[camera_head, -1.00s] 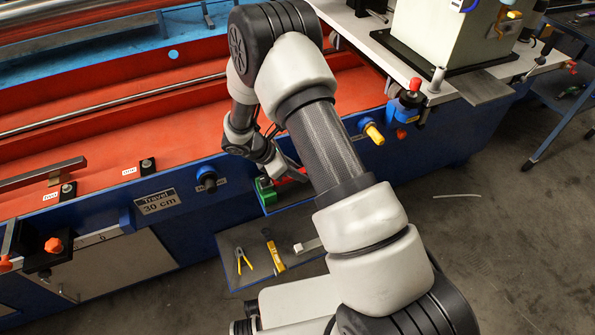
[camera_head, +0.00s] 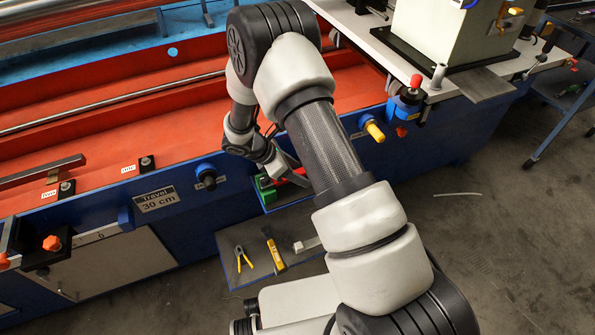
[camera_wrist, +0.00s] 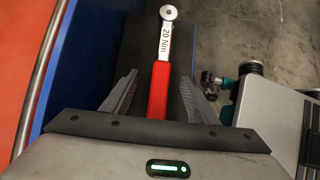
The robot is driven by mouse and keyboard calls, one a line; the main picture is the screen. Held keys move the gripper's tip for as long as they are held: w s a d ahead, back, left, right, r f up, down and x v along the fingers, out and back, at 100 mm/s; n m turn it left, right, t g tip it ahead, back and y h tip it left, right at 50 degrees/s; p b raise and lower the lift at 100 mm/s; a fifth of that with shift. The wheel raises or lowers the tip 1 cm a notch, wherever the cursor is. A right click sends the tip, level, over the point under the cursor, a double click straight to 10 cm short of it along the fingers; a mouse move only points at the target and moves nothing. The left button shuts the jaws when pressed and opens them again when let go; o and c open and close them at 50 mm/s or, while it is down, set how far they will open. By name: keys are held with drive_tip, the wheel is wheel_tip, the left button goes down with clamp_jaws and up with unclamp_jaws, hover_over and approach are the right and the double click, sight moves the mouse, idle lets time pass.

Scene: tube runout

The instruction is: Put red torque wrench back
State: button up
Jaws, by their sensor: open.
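The torque wrench (camera_wrist: 158,88) shows in the wrist view, with a red handle, a steel shaft marked "20 Nm" and a round head pointing away from me. It lies over a dark surface beside a blue wall. My gripper (camera_wrist: 158,78) is open, with one finger on each side of the red handle and visible gaps on both sides. I cannot tell how far above or below the handle the fingertips are. In the head view my gripper (camera_head: 287,177) is beside the blue machine front, partly hidden by my arm, and the wrench cannot be made out clearly.
A low grey shelf (camera_head: 232,284) holds pliers (camera_head: 243,258), a yellow tool (camera_head: 274,252) and a pale block-ended tool (camera_head: 307,244). A green block (camera_head: 265,188) is close to my gripper. The blue machine front (camera_head: 190,235) has projecting knobs. Open floor lies to the right.

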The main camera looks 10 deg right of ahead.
drive_tip(key=shift+o, duration=0.4)
drive_tip(key=shift+a+r, duration=0.2)
drive_tip(key=shift+r, duration=0.15)
drive_tip(key=shift+p+v, duration=1.6)
drive_tip(key=shift+v, duration=1)
drive_tip(key=shift+a, duration=0.1)
